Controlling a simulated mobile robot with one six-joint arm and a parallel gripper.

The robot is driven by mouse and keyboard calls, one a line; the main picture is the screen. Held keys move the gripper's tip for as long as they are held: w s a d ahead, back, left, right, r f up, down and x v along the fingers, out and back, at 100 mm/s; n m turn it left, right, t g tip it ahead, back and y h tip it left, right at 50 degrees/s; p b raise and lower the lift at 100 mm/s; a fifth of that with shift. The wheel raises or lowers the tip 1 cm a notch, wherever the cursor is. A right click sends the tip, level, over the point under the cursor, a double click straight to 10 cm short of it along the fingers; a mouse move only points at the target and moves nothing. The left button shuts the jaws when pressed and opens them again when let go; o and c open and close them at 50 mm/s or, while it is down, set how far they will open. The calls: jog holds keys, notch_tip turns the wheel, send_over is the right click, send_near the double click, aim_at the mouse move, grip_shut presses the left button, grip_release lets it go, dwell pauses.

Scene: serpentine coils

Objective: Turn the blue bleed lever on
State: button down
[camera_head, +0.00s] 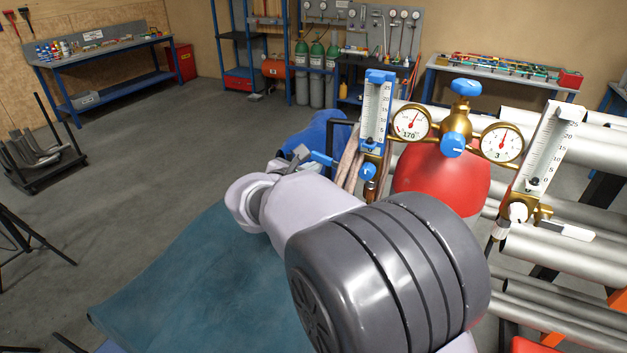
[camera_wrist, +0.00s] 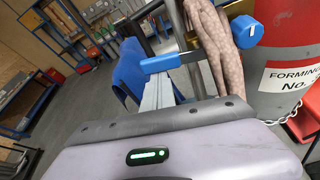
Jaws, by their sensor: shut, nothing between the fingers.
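The blue bleed lever (camera_head: 321,158) sticks out to the left from below the blue-framed flowmeter (camera_head: 376,108). In the wrist view the lever (camera_wrist: 160,63) lies roughly level, pointing left. My gripper (camera_head: 301,153) is at the lever's left end, partly hidden by my wrist in the head view. In the wrist view its shut fingers (camera_wrist: 158,90) reach up to just below the lever, with nothing held. I cannot tell whether they touch it. A blue round knob (camera_head: 367,171) sits below the flowmeter; it also shows in the wrist view (camera_wrist: 247,32).
Two round gauges (camera_head: 411,122) and a brass regulator (camera_head: 456,122) stand right of the lever above a red cylinder (camera_head: 440,180). A white-framed flowmeter (camera_head: 543,140) is further right. A hose (camera_wrist: 215,50) hangs close behind the lever. Open floor (camera_head: 150,150) lies left.

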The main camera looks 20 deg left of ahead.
aim_at(320, 156)
jog(key=m+b, duration=0.1)
jog(key=b, duration=0.1)
jog(key=r+m+y+b, duration=0.1)
jog(key=b, duration=0.2)
jog(key=m+b, duration=0.1)
jog(key=b, duration=0.2)
jog(key=shift+d+r+t+y, duration=0.15)
jog(key=shift+r+t+y, duration=0.15)
jog(key=shift+y, duration=0.1)
jog(key=m+b, duration=0.1)
jog(key=b, duration=0.2)
jog(key=d+r+m+y+b, duration=0.1)
jog(key=b, duration=0.2)
jog(key=r+m+b, duration=0.1)
jog(key=m+b, duration=0.1)
jog(key=b, duration=0.1)
jog(key=shift+d+r+t, duration=0.15)
jog(key=shift+t, duration=0.25)
jog(key=d+r+m+b, duration=0.1)
jog(key=b, duration=0.1)
jog(key=d+r+m+y+b, duration=0.1)
jog(key=d+r+b, duration=0.1)
jog(key=shift+s+t, duration=0.2)
jog(key=shift+t, duration=0.1)
jog(key=shift+d, duration=0.1)
jog(key=shift+r, duration=0.1)
